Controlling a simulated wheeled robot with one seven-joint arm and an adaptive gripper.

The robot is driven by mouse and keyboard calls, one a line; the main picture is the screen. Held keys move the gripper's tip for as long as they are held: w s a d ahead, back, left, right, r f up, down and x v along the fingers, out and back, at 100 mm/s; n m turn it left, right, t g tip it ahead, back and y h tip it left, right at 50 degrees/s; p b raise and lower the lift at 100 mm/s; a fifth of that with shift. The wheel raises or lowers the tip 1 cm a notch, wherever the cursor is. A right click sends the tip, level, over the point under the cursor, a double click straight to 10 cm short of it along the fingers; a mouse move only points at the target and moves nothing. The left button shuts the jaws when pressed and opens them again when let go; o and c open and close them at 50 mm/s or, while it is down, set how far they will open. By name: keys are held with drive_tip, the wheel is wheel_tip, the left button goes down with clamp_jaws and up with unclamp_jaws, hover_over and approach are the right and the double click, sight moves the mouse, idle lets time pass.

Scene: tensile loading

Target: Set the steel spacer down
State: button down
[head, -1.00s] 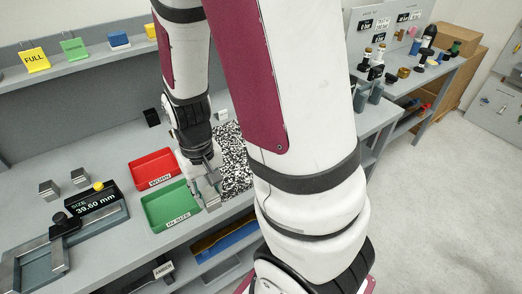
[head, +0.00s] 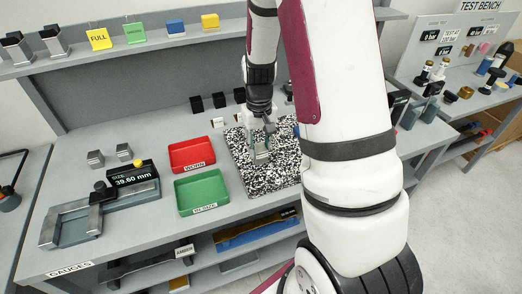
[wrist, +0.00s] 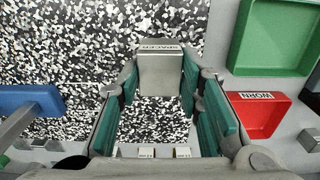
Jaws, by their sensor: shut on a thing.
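The steel spacer (wrist: 160,72) is a grey metal block with a "SPACER" label on its upper edge in the wrist view. My gripper (wrist: 160,82) is shut on it, with a teal-padded finger on each side. In the head view my gripper (head: 260,152) points down over the black-and-white speckled mat (head: 243,182). The mat also fills the background of the wrist view (wrist: 60,40). I cannot tell whether the spacer touches the mat. In the head view the spacer is small and partly hidden by the fingers.
A red "WORN" tray (head: 191,165) and a green tray (head: 202,209) stand left of the mat. A gauge (head: 75,222) with a 39.60 mm display (head: 133,178) lies farther left. A blue-ended tool (wrist: 30,98) shows beside my gripper. Black blocks (head: 218,100) stand behind.

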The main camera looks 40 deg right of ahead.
sight(260, 145)
drive_tip(key=shift+w+d, duration=0.4)
drive_tip(key=shift+d, duration=0.05)
drive_tip(key=shift+f+p, duration=0.45)
drive_tip(key=shift+f, duration=1.35)
drive_tip(key=shift+f, duration=0.15)
drive_tip(key=c, duration=1.1)
unclamp_jaws()
